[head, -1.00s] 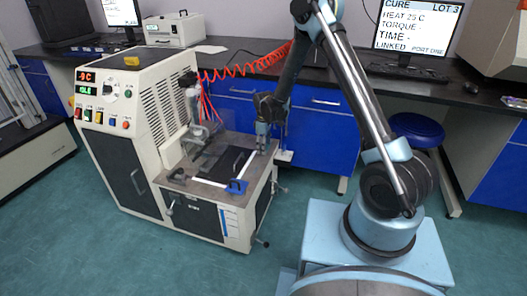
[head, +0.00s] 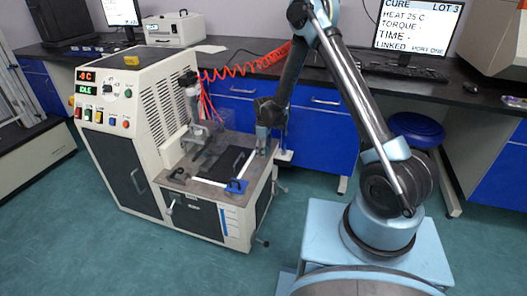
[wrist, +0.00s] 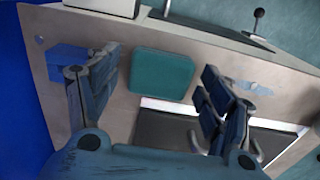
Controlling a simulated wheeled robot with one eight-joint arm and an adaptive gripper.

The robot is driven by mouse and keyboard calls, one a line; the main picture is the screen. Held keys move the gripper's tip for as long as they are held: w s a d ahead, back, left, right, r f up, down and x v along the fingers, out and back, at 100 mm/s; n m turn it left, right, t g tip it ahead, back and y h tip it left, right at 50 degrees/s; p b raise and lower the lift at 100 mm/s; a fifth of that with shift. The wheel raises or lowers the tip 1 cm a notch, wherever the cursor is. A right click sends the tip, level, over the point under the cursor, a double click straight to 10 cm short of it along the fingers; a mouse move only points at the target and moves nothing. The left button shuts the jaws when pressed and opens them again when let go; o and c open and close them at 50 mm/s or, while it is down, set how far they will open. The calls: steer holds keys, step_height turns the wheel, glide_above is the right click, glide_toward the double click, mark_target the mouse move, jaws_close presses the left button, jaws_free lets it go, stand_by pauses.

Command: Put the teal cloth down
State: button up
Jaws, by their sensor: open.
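The teal cloth (wrist: 160,74) is a small rounded square lying flat on the beige-grey deck (wrist: 121,115) of the rheometer in the wrist view. My gripper (wrist: 160,60) is open, with one finger on each side of the cloth and a visible gap to both. Whether the fingers touch the deck is unclear. In the head view my gripper (head: 263,143) is over the right rear part of the deck. I cannot make out the cloth there.
The rheometer (head: 130,110) shows IDLE on its panel. A dark plate with white edges (wrist: 185,131) lies beside the cloth. Red coiled hose (head: 245,67) runs behind. Blue cabinets (head: 328,140) stand close behind my gripper.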

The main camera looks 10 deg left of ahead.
step_height(320, 180, up, 12)
stand_by(0.6)
steer(key=shift+r, duration=0.15)
steer(key=s+d+r+m+t, duration=0.1)
steer(key=s+d+r+m, duration=0.3)
steer(key=d+r, duration=0.8)
steer(key=s+d+r+m, duration=0.4)
steer(key=d+r, duration=0.4)
steer(key=d, duration=0.8)
steer(key=s+d+r+m, duration=0.2)
steer(key=s+d+m, duration=0.2)
steer(key=s+d, duration=0.6)
steer(key=s+d+f+m, duration=0.2)
steer(key=s+d+f, duration=0.1)
steer(key=s, duration=0.3)
steer(key=s+d+f+m+t, duration=0.1)
steer(key=s+d+f+m, duration=0.1)
steer(key=s, duration=0.5)
steer(key=shift+s+d+f+m, duration=0.15)
steer(key=shift+d+f+m, duration=0.25)
steer(key=shift+d+f, duration=0.55)
steer(key=shift+d+r, duration=0.2)
steer(key=shift+d, duration=0.05)
